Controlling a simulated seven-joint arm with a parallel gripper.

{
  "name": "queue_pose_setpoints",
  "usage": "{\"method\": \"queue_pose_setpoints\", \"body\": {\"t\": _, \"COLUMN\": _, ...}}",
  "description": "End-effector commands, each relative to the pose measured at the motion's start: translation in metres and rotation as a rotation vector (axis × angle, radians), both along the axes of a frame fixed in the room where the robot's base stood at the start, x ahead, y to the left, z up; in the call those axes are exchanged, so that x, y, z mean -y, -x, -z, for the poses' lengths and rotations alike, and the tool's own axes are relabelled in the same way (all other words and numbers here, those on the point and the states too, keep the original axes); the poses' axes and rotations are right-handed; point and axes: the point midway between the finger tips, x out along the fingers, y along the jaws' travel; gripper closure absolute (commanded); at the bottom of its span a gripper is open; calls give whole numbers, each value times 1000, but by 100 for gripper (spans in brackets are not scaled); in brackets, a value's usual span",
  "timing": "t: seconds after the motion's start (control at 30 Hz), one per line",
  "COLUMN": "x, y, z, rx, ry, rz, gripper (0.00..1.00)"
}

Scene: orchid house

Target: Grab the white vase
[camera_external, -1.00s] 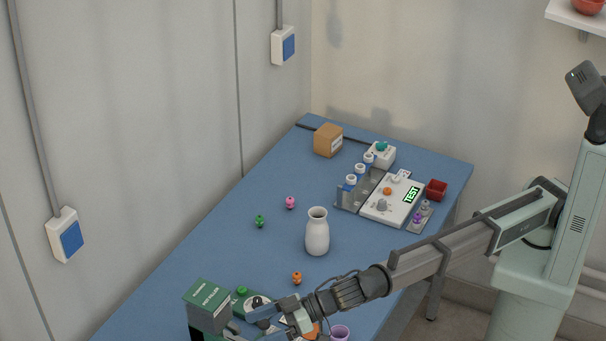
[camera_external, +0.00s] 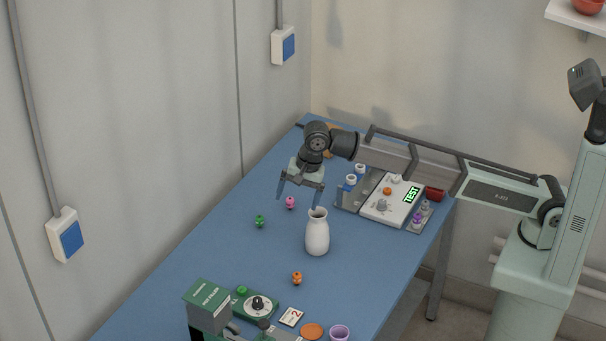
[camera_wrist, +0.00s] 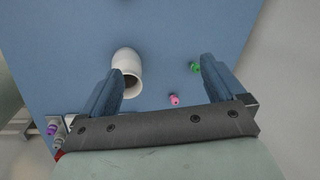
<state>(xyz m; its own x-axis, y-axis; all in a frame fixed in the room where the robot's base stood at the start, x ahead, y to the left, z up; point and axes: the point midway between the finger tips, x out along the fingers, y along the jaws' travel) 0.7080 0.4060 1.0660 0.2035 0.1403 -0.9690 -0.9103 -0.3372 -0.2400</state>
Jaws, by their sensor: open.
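The white vase (camera_external: 317,238) stands upright on the blue table, near its middle. In the wrist view the vase (camera_wrist: 126,62) shows at the upper left, its dark mouth partly behind the left finger. My gripper (camera_external: 298,203) is open and empty, its fingers pointing down. In the external view it is above and a little left of the vase's mouth, behind it. In the wrist view my gripper (camera_wrist: 160,84) has its fingers spread wide, with the vase beside and beyond the left finger rather than centred between them.
A pink figure (camera_external: 290,202), a green figure (camera_external: 259,221) and an orange figure (camera_external: 297,278) stand around the vase. A white test panel (camera_external: 387,204) and bottle rack lie to the right. A green box (camera_external: 208,306) stands at the front. Bare blue table (camera_external: 215,253) lies left of the vase.

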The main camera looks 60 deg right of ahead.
Motion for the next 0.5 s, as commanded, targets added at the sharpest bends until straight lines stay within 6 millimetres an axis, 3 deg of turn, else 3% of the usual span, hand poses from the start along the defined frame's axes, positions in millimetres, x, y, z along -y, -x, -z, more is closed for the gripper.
{"method": "queue_pose_setpoints", "body": {"t": 0.03, "x": 22, "y": 4, "z": -2, "rx": -52, "ry": -9, "rz": 54, "gripper": 4}}
{"method": "queue_pose_setpoints", "body": {"t": 0.2, "x": 66, "y": 16, "z": -8, "rx": -192, "ry": -27, "rz": 179, "gripper": 4}}
{"method": "queue_pose_setpoints", "body": {"t": 0.37, "x": 83, "y": 23, "z": -11, "rx": -250, "ry": -31, "rz": 229, "gripper": 4}}
{"method": "queue_pose_setpoints", "body": {"t": 0.5, "x": 84, "y": 25, "z": 1, "rx": -262, "ry": -30, "rz": 236, "gripper": 4}}
